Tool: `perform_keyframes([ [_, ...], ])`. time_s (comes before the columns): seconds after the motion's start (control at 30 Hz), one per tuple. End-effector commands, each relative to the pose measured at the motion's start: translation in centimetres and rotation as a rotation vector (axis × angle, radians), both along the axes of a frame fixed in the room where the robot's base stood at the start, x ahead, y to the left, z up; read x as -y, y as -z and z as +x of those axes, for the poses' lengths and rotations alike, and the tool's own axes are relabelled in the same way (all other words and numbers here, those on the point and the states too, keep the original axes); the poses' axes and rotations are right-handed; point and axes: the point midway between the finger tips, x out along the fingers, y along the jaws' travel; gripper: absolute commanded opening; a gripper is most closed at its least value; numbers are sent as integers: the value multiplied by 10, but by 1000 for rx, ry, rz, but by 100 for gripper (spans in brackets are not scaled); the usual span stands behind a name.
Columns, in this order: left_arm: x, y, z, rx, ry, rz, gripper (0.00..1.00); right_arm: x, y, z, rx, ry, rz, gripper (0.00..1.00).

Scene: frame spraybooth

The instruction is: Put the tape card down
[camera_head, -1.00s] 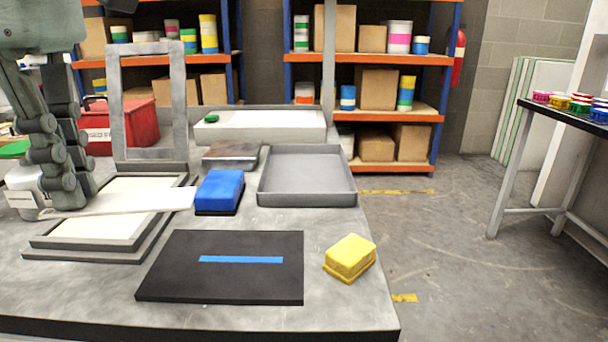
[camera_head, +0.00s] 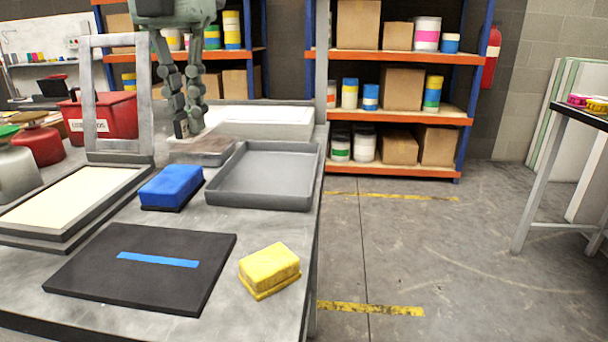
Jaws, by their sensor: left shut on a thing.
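Whether the card touches a surface I cannot tell. My right gripper is not in view.
An empty grey tray (camera_head: 265,190) stands right of the block. A blue sponge (camera_head: 170,185), a yellow sponge (camera_head: 270,268) and a black board (camera_head: 110,280) with blue tape lie nearer. A framed screen (camera_head: 75,190) and upright frame (camera_head: 88,95) are left.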

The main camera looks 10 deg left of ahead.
Motion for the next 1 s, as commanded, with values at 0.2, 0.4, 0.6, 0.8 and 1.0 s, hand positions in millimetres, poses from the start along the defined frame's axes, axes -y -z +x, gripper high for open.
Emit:
perform_keyframes([
  [0.2,11,9,10,-1,-40,1,0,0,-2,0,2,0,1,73],
  [0.4,52,36,31,-2,-38,2,0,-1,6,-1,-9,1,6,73],
  [0.6,86,60,50,-2,-38,1,0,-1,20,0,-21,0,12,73],
  [0.8,99,71,58,0,-39,0,0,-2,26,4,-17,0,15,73],
  [1.0,99,93,57,-2,-39,0,0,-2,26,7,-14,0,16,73],
])
